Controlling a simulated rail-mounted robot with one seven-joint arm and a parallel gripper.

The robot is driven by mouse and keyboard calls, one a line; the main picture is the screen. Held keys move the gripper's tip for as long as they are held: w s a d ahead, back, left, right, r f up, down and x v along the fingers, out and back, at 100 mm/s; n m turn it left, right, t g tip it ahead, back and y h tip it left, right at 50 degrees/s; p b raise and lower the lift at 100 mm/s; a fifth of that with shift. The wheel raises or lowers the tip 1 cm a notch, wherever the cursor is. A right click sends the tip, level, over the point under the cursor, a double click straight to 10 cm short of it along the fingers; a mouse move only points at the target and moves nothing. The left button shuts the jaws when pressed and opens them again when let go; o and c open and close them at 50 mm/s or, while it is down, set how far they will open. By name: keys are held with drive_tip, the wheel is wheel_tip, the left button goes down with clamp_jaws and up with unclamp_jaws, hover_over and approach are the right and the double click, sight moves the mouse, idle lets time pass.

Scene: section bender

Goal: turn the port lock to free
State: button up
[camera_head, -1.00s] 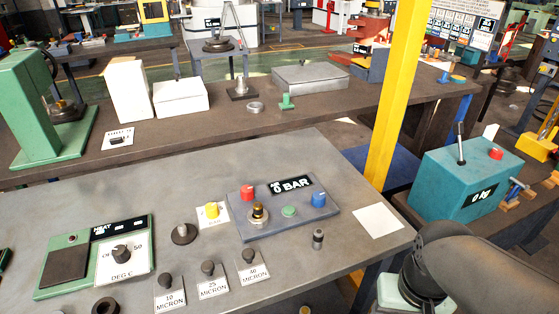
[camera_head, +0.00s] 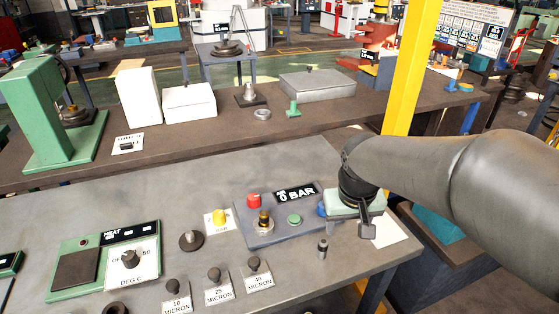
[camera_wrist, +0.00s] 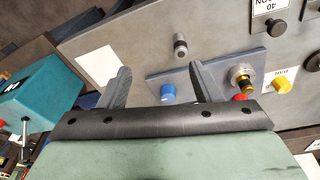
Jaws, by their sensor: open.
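A grey pressure panel (camera_head: 262,238) with a "0 BAR" display (camera_head: 298,193) sits on the near bench. It bears a red knob (camera_head: 254,201), a brass port fitting (camera_head: 264,220), a green button (camera_head: 294,219) and a blue knob (camera_head: 321,210). No readable label tells which is the port lock. The brass fitting (camera_wrist: 243,78) is right of the fingers.
A small grey cylinder (camera_head: 323,246) stands in front of the panel. A yellow knob (camera_head: 219,217) is left of it. Plugs on micron cards (camera_head: 219,290) line the bench front. A yellow post (camera_head: 408,70) rises behind my arm. A teal box (camera_wrist: 42,100) is beside the bench.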

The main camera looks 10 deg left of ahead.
drive_tip(key=w+a+r+n+y+p, duration=0.1)
drive_tip(key=w+a, duration=0.3)
drive_tip(key=a, duration=0.3)
drive_tip(key=w+a+r+n, duration=0.1)
drive_tip(key=w+a, duration=0.3)
drive_tip(key=a, duration=0.2)
drive_tip(key=n+t+y+p, duration=0.1)
approach(254, 198)
drive_tip(key=p+x, duration=0.3)
drive_tip(key=x, duration=0.6)
drive_tip(key=shift+w+a+f+p, duration=0.1)
drive_tip(key=shift+w+f+p, duration=0.05)
drive_tip(key=shift+p, duration=0.15)
drive_tip(key=shift+y, duration=0.3)
drive_tip(key=c, duration=1)
